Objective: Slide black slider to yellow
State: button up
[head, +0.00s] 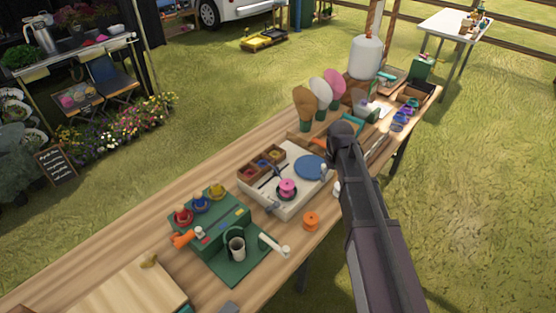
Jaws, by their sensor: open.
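A green box (226,222) stands on the long wooden table, left of my arm. Red (183,217), blue (200,205) and yellow (217,192) round pieces sit along its back, and small coloured marks show on its sloping front. A black slider cannot be made out for certain at this size. A pale board (291,205) to its right carries thin dark lines, a pink spool (287,187) and a blue disc (310,167). My dark arm reaches in from the lower right over the table's near edge. My gripper cannot be picked out; the arm hides the area behind it.
An orange spool (311,221) lies near the front edge. A cup (237,248) and a white-handled crank (274,244) stand at the green box's front. Bare wood (130,245) lies left.

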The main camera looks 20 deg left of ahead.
aim_at(276, 167)
jog(key=w+a+r+n+p, duration=0.2)
jog(key=a+r+p, duration=0.1)
jog(key=a, duration=0.7)
jog(key=w+a+r+n+p, duration=0.1)
jog(key=a+r+p, duration=0.3)
jog(key=a, duration=0.7)
jog(key=shift+w+r+n, duration=0.35)
jog(key=shift+r+n, duration=0.05)
jog(key=shift+r, duration=0.45)
jog(key=shift+d+f, duration=0.1)
jog(key=shift+f, duration=0.05)
notch_tip(276, 167, down, 14)
jog(key=b, duration=1.3)
jog(key=shift+r+b, duration=0.2)
jog(key=shift+b, duration=0.1)
jog(key=shift+c, duration=0.2)
grip_shut()
